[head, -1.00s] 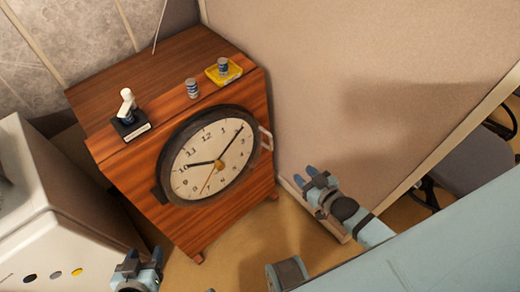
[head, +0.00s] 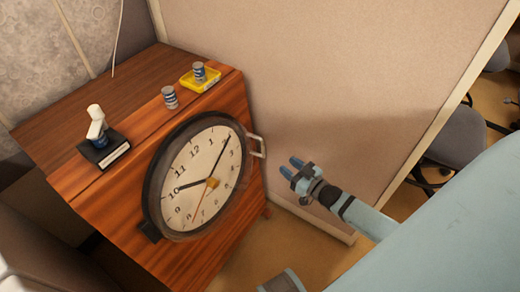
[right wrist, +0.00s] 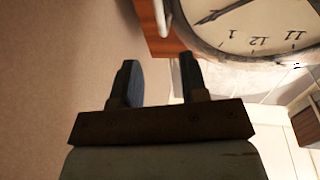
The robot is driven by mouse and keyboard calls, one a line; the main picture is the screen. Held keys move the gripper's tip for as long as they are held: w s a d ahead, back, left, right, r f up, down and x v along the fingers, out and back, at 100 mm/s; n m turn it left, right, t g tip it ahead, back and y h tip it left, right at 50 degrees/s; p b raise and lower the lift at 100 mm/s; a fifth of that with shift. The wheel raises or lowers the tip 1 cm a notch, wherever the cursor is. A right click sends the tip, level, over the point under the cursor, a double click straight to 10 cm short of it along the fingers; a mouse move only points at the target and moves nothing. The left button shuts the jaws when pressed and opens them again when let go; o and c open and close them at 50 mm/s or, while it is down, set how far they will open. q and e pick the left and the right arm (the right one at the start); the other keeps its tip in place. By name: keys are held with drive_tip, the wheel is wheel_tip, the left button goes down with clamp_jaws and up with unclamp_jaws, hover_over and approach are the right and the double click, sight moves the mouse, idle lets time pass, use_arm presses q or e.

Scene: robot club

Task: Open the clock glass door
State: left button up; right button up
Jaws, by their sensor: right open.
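The clock (head: 195,180) is set in the front of a wooden cabinet (head: 215,250), with a dark round rim and a cream dial. Its glass door looks shut. A pale handle (head: 257,146) sticks out from the right side of the rim. My right gripper (head: 291,167) is open and empty, to the right of the handle and a little below it, apart from it. In the right wrist view its two fingers (right wrist: 160,82) point toward the handle (right wrist: 161,18) and the upside-down clock dial (right wrist: 255,25).
On the cabinet top are a black box with a white object (head: 101,140), a small can (head: 170,97), and another can (head: 199,72) on a yellow tray (head: 212,80). A beige partition (head: 330,80) stands close on the right, with an office chair (head: 455,140) beyond it.

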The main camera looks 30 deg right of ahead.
sight(262, 146)
drive_tip(key=w, duration=0.4)
drive_tip(key=w+a+b, duration=0.1)
drive_tip(key=w, duration=0.3)
drive_tip(key=w+a+b, duration=0.1)
drive_tip(key=w, duration=0.3)
drive_tip(key=shift+w+a, duration=0.2)
drive_tip(key=shift+a, duration=0.05)
clamp_jaws()
